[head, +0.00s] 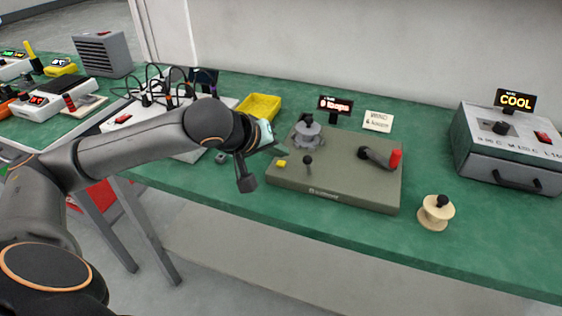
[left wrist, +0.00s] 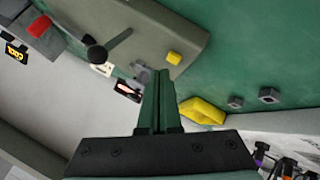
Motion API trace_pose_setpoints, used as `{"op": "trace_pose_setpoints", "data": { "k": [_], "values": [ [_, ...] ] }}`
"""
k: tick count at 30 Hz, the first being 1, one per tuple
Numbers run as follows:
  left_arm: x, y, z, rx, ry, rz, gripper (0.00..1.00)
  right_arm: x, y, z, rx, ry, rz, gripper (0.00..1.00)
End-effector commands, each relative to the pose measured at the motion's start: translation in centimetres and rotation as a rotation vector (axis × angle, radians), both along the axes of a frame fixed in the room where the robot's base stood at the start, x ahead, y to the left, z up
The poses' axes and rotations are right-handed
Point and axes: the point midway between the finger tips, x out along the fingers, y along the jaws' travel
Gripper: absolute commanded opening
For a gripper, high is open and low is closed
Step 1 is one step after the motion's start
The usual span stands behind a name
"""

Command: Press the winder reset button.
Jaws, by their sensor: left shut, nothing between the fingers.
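The winder (head: 335,178) is a low olive-grey box on the green bench, and it also shows in the left wrist view (left wrist: 185,25). A small yellow button (head: 282,162) sits at its left front; the left wrist view shows it too (left wrist: 174,58). My left gripper (head: 276,149) is shut and empty, just behind and above the button in the head view. In the left wrist view its green fingers (left wrist: 159,90) lie together, with the button beyond their tips and a little right. Contact with the button is not visible. My right gripper is not in view.
The winder bears a grey spindle (head: 308,132), a black-knobbed lever (head: 308,161) and a crank with a red handle (head: 395,159). A lit display (head: 336,104) and a white card (head: 378,121) stand behind. A spool (head: 436,212) is right; a yellow tray (head: 259,107) is behind left.

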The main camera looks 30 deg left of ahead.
Motion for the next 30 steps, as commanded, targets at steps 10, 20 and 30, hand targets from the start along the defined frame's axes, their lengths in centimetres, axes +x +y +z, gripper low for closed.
{"op": "trace_pose_setpoints", "data": {
  "k": [10,20,30],
  "values": [
    [0.0,0.0,-0.9,0.000,0.001,-0.001,0.00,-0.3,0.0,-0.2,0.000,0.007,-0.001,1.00],
    [0.0,0.0,-0.9,0.000,0.000,0.000,0.00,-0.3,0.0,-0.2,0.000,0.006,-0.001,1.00],
    [0.0,0.0,-1.2,0.000,0.000,0.000,0.00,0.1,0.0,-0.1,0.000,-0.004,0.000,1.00]
  ]
}}
